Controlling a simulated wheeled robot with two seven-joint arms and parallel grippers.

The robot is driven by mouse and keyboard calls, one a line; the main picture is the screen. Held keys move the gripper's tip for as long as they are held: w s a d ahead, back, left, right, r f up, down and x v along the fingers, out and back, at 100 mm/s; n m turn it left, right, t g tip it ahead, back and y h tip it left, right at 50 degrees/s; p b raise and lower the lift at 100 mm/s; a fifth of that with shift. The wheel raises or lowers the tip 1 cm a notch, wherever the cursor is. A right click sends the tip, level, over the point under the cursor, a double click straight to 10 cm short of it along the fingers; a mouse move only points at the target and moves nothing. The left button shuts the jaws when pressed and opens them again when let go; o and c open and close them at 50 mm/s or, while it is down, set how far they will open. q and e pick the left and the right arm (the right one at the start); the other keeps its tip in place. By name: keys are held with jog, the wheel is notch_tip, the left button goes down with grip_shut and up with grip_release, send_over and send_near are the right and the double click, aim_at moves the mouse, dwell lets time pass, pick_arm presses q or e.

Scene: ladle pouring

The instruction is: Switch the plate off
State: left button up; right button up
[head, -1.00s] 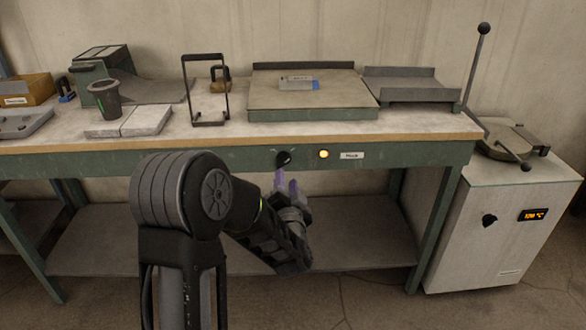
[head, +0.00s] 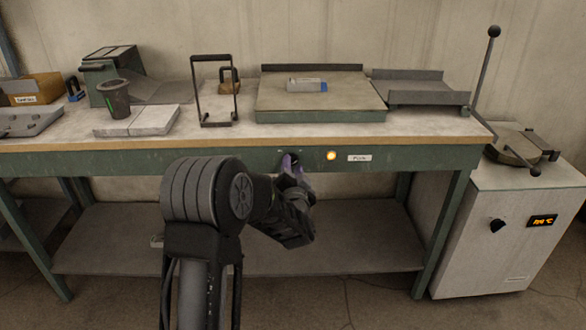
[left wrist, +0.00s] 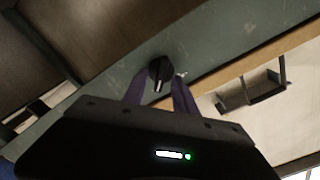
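The black knob (left wrist: 160,70) is on the green front rail of the bench. In the head view it is mostly hidden behind my left gripper (head: 291,164). The left gripper's two purple fingers (left wrist: 158,88) are apart, one on each side of the knob in the left wrist view; I cannot tell if they touch it. The round lamp (head: 331,156) beside the knob glows yellow, with a small white label (head: 360,158) to its right. The flat plate (head: 350,104) lies on the bench above. My right gripper is not in view.
A small grey block (head: 304,85) with a blue end lies on the plate. A black wire stand (head: 233,90), a dark cup (head: 116,97) and a grey slab (head: 155,121) stand left. A white cabinet (head: 485,245) with its own knob (head: 497,226) and display stands right.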

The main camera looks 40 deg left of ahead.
pick_arm(q)
jog(key=shift+c, duration=0.4)
grip_shut()
